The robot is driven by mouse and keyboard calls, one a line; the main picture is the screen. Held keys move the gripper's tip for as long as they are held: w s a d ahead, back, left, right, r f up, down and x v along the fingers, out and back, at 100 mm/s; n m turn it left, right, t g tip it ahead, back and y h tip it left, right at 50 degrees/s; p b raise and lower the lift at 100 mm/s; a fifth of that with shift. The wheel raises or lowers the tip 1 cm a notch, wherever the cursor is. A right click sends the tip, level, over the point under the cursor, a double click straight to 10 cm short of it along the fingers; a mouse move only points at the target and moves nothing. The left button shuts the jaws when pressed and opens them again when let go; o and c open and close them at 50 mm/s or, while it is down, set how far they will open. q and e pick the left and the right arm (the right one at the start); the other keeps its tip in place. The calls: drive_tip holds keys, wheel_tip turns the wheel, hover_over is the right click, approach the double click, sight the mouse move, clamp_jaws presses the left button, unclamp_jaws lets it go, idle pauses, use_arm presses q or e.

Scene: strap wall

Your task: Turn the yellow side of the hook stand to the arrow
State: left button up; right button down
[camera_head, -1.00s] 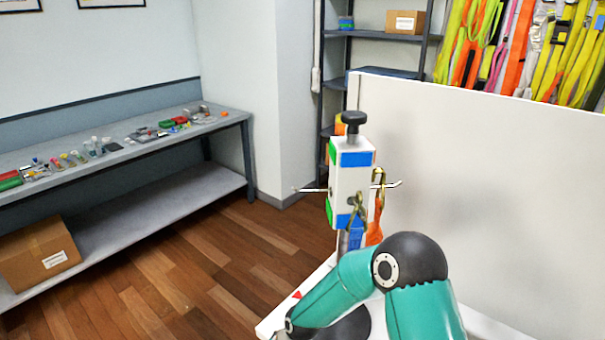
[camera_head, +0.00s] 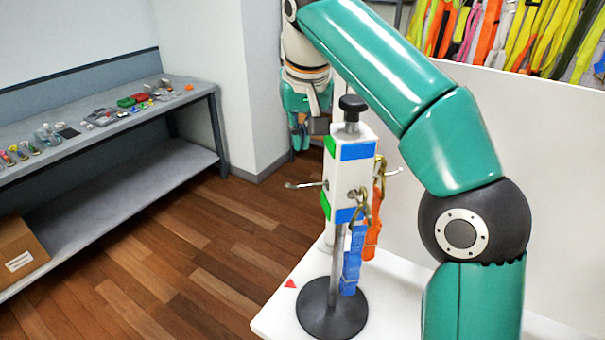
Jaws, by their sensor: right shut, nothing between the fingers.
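The hook stand has a white block (camera_head: 343,184) with a black knob (camera_head: 351,106) on top, a thin pole and a round black base (camera_head: 332,312). Blue bands mark the face towards me and green bands mark the left face; no yellow side shows. Hooks stick out from the block. A blue strap (camera_head: 351,262) hangs at the front and an orange strap (camera_head: 373,232) at the right. The red arrow (camera_head: 290,284) lies on the white tabletop, left of the base. My right gripper (camera_head: 300,145) is shut and empty, pointing down, left of the knob in the picture. My left gripper is out of view.
A white panel (camera_head: 545,165) stands behind the stand on the white table (camera_head: 385,318). My right arm arches over the right of the stand. A grey bench (camera_head: 95,140) with small items is at the left. Wooden floor lies between.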

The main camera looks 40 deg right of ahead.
drive_tip(key=b+x, duration=0.2)
drive_tip(key=x, duration=0.7)
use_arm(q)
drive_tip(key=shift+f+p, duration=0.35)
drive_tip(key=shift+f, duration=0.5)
use_arm(e)
drive_tip(key=s, duration=0.1)
drive_tip(key=s+a, duration=0.1)
drive_tip(key=s+r, duration=0.1)
drive_tip(key=s, duration=0.1)
drive_tip(key=shift+a+r, duration=0.1)
drive_tip(key=shift+a, duration=0.1)
